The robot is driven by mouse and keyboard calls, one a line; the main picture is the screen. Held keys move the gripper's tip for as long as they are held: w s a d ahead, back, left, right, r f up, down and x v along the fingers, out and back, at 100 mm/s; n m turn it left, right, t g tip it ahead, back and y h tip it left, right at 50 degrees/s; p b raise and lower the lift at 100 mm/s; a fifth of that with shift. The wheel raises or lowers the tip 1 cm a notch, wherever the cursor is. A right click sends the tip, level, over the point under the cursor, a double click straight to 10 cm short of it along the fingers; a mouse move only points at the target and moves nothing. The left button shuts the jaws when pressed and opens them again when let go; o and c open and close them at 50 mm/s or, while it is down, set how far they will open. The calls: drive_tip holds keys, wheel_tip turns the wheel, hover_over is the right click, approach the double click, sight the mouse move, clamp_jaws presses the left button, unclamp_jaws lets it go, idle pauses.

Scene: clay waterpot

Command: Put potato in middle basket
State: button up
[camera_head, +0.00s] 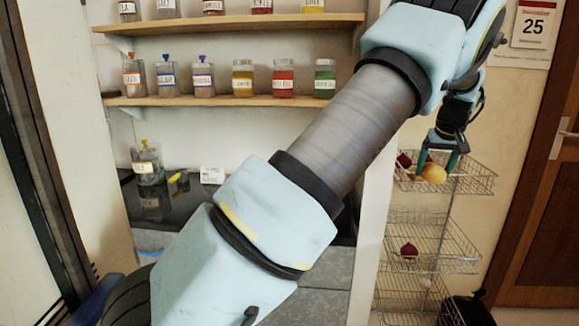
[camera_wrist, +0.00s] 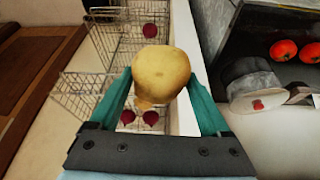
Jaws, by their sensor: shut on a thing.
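The yellow-brown potato (camera_head: 433,173) is between the fingers of my gripper (camera_head: 440,163) at the height of the top wire basket (camera_head: 480,186). Whether it is inside that basket or in front of it, I cannot tell. The wrist view shows the potato (camera_wrist: 160,72) held between my gripper's two teal fingers (camera_wrist: 160,84). The middle wire basket (camera_head: 447,238) hangs below and holds a dark red round vegetable (camera_head: 409,250). The potato hides part of the baskets in the wrist view.
A lower basket (camera_head: 400,288) and a black bag (camera_head: 467,310) are below. Dark red vegetables (camera_wrist: 127,117) lie in the baskets. A white wall edge (camera_wrist: 184,118) runs beside the rack. Shelves of jars (camera_head: 243,78) stand left; a wooden door (camera_head: 545,225) is right.

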drive_tip(key=s+a+f, duration=0.1)
drive_tip(key=a+f, duration=0.6)
drive_tip(key=a, duration=0.9)
drive_tip(key=s+a+f+n, duration=0.1)
drive_tip(key=a+f, duration=0.7)
drive_tip(key=a, duration=0.8)
drive_tip(key=s+a+f+n, duration=0.1)
drive_tip(key=s+a+f, duration=0.2)
drive_tip(key=a+f, duration=0.5)
drive_tip(key=a, duration=0.8)
drive_tip(key=shift+a+f+y, duration=0.25)
drive_tip(key=shift+a+y, duration=0.15)
drive_tip(key=shift+s, duration=0.1)
